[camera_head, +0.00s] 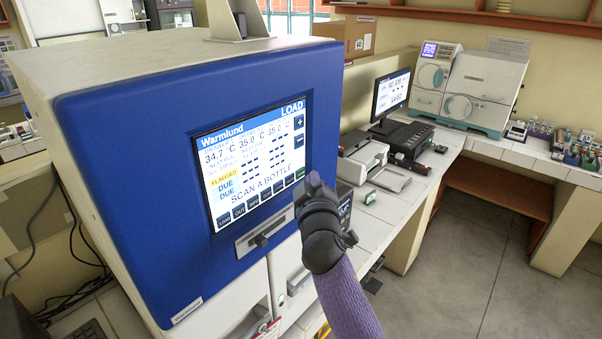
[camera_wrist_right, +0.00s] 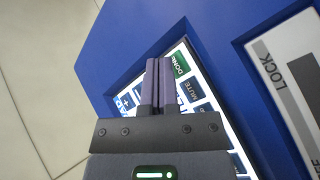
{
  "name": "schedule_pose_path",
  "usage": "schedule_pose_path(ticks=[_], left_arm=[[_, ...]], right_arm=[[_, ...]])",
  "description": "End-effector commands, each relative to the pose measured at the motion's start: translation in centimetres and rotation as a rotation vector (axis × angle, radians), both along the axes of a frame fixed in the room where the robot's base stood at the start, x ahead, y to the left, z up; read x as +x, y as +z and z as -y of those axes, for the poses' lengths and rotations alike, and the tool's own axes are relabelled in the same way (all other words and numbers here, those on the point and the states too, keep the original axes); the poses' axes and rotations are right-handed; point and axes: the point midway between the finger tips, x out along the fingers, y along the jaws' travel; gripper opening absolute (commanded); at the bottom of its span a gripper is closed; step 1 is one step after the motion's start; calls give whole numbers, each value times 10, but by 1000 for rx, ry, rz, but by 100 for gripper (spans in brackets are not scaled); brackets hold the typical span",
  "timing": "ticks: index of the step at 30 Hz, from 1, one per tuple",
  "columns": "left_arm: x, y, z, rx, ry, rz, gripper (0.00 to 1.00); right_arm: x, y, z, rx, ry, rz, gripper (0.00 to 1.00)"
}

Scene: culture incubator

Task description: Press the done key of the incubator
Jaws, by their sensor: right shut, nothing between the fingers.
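The incubator (camera_head: 130,150) has a blue front with a lit touchscreen (camera_head: 250,163) that reads "LOAD" and "SCAN A BOTTLE". A row of keys runs along the screen's lower edge. The green done key (camera_wrist_right: 180,64) is at the right end of that row, beside the mute key (camera_wrist_right: 190,90). My right gripper (camera_head: 314,183) is shut and empty at the lower right corner of the screen. In the right wrist view its fingertips (camera_wrist_right: 158,62) appear just beside the done key; I cannot tell whether they touch the screen. My left gripper is not in view.
Below the screen is a lock slider (camera_head: 262,238), also seen in the right wrist view (camera_wrist_right: 290,85). To the right, a bench holds a printer (camera_head: 362,155), a monitor (camera_head: 392,95) and a white instrument (camera_head: 470,90). The floor at right is clear.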

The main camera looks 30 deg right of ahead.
Motion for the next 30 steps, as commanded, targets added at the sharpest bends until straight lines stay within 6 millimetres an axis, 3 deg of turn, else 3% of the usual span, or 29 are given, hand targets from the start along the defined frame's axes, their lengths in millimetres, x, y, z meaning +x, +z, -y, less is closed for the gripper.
schedule_pose_path(ticks=[30], left_arm=[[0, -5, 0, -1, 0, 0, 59]], right_arm=[[8, 0, -3, 0, 0, 0, 0]])
